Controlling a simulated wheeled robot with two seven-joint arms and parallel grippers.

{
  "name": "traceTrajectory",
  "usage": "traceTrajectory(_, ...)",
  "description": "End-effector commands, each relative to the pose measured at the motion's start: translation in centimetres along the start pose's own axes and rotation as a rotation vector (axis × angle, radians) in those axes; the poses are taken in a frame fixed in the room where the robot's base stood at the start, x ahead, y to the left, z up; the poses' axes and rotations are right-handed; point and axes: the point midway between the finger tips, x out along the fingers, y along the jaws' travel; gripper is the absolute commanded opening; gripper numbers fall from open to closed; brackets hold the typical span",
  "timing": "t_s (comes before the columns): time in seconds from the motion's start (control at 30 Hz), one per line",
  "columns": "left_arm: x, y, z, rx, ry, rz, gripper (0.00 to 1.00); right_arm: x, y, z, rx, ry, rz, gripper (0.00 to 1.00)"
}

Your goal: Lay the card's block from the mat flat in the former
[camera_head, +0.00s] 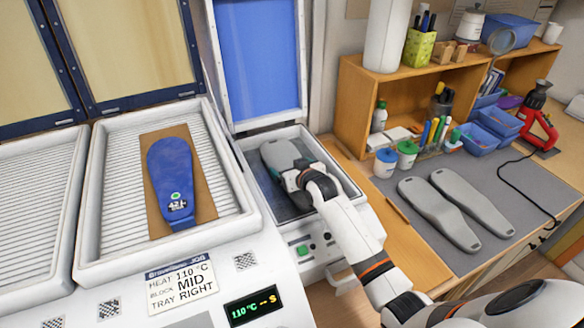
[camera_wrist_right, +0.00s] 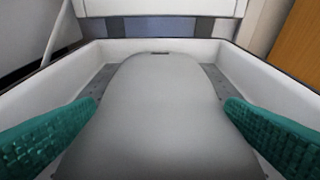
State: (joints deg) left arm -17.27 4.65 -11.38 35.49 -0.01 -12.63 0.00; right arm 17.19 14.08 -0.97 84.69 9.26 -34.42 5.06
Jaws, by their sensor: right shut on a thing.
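A grey insole-shaped block (camera_head: 279,154) lies low inside the white-walled former (camera_head: 243,160), whose blue-lined lid (camera_head: 257,58) stands open behind it. My right gripper (camera_head: 300,176) reaches into the former and is shut on the near part of this block. In the right wrist view the block (camera_wrist_right: 155,110) sits between the two green finger pads (camera_wrist_right: 160,130), with the former's walls around it; whether it touches the floor is hard to tell. Two more grey blocks (camera_head: 440,212) (camera_head: 472,202) lie on the grey mat (camera_head: 510,185). The card (camera_head: 181,286) reads 110 °C, MID, tray RIGHT. My left gripper is not in view.
A blue insole (camera_head: 172,175) on a brown board lies in the ribbed heater tray (camera_head: 110,235) left of the former. A wooden shelf (camera_head: 350,100), lidded jars (camera_head: 407,152) and blue bins (camera_head: 490,130) stand behind the mat. A display (camera_head: 252,306) shows 110 °C.

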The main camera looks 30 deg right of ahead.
Motion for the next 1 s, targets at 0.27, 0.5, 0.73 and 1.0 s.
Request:
traceTrajectory(0.27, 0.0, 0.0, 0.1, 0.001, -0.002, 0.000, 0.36, 0.0, 0.0, 0.2, 0.000, -0.003, 0.000, 1.00)
traceTrajectory(0.5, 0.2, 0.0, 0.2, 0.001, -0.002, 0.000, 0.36, -0.6, 0.0, -0.1, 0.000, -0.001, 0.000, 1.00)
traceTrajectory(0.73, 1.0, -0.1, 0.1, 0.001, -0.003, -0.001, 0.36, -3.7, 0.0, -0.2, -0.001, -0.003, 0.000, 1.00)
traceTrajectory(1.0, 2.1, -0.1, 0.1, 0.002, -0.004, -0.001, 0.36, -8.7, 0.0, -0.1, -0.002, -0.004, 0.000, 1.00)
